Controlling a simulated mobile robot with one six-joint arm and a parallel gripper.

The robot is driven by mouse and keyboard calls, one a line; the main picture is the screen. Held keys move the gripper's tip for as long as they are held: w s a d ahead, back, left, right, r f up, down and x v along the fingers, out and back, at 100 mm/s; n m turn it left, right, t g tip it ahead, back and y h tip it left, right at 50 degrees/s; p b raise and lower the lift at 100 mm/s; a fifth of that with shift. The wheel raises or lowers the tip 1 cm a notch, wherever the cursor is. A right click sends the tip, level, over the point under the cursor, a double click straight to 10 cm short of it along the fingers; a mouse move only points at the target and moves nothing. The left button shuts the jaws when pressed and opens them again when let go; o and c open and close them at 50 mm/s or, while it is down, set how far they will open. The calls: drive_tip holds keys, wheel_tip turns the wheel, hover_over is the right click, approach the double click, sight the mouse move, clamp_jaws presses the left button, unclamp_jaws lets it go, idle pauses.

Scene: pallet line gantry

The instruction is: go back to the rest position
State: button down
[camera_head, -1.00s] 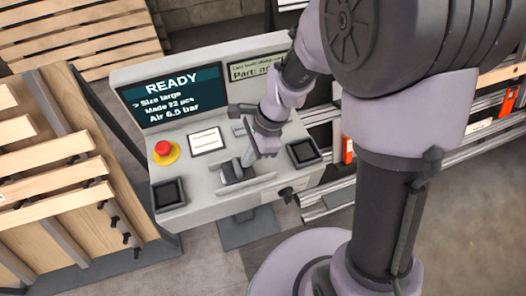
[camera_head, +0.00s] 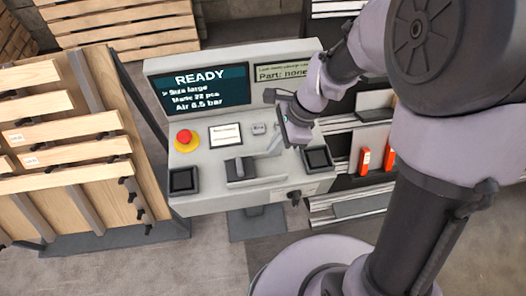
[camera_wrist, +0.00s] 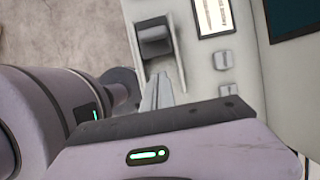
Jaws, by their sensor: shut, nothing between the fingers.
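My gripper (camera_head: 270,150) is over the grey control console (camera_head: 215,203), its thin fingers together and empty. In the head view the fingers point down and left, to the right of a dark block-shaped switch (camera_head: 240,169) in a recess of the panel.
The console carries a READY screen (camera_head: 206,92), a red stop button (camera_head: 185,140) and black square pads (camera_head: 184,180) at left and right. A rack of wooden boards (camera_head: 65,130) stands at left. Rails with orange-red parts (camera_head: 364,160) are at right. Bare floor lies in front.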

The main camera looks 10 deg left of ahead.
drive_tip(key=s+d+r+n+t+b, duration=0.1)
drive_tip(key=s+d+r+n+t, duration=0.15)
drive_tip(key=r, duration=0.35)
drive_tip(key=s+d+r+n+t, duration=0.1)
drive_tip(key=d+r+n, duration=0.2)
drive_tip(key=r, duration=0.4)
drive_tip(key=s+d+r+n+t+h+b, duration=0.1)
drive_tip(key=s+d+r+n+t+h, duration=0.1)
drive_tip(key=s+d+n, duration=0.3)
drive_tip(key=s+r+t, duration=0.1)
drive_tip(key=s, duration=0.1)
drive_tip(key=shift+s+r+b, duration=0.35)
drive_tip(key=shift+s, duration=0.05)
drive_tip(key=shift+d+t, duration=0.1)
drive_tip(key=shift+t, duration=0.15)
